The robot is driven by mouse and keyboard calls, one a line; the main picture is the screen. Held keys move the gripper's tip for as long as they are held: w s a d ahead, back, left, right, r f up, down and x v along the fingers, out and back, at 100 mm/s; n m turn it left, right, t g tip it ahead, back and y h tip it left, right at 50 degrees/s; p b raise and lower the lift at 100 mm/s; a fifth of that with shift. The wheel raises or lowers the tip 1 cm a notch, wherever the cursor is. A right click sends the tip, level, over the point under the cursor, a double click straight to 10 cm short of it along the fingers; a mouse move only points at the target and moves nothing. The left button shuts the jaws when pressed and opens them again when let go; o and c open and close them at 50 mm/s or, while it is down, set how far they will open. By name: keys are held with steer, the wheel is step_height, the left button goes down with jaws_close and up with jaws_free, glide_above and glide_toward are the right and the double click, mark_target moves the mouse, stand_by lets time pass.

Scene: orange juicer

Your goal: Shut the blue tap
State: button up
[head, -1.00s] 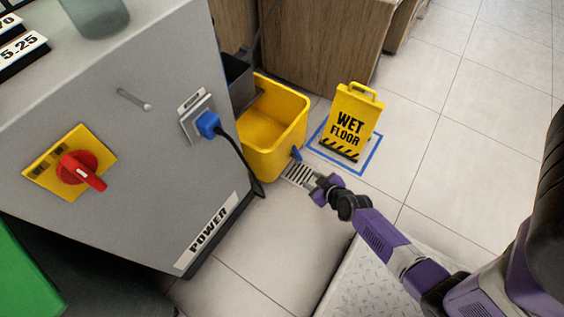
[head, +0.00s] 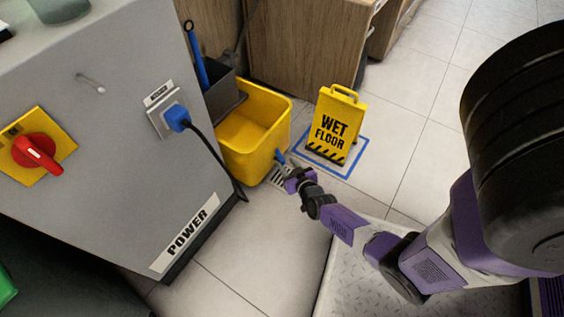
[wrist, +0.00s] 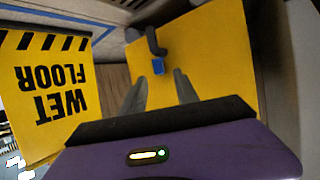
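The blue tap (head: 280,156) sits low on the front of the yellow mop bucket (head: 243,150). In the wrist view, its blue handle (wrist: 158,67) hangs from a dark bent spout against the yellow wall. My gripper (head: 291,170) is close in front of the tap, low over the floor. In the wrist view my gripper (wrist: 159,82) is open, with its two grey fingers apart and nothing between them. The blue handle lies just beyond the fingertips, lined up with the gap. I cannot tell whether the fingers touch it.
A floor drain grate (head: 279,178) lies below the tap. A yellow wet-floor sign (head: 334,125) stands at the right inside a blue taped square (head: 361,155). The grey machine cabinet (head: 120,130), with a blue plug (head: 176,117) and black cable, is at the left.

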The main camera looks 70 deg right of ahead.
mark_target(283, 160)
steer(key=b+x, duration=0.3)
steer(key=x, duration=0.1)
steer(key=shift+f, duration=0.2)
steer(key=shift+w+d+b, duration=0.3)
steer(key=shift+d+b, duration=0.05)
steer(key=shift+b, duration=0.05)
jaws_close()
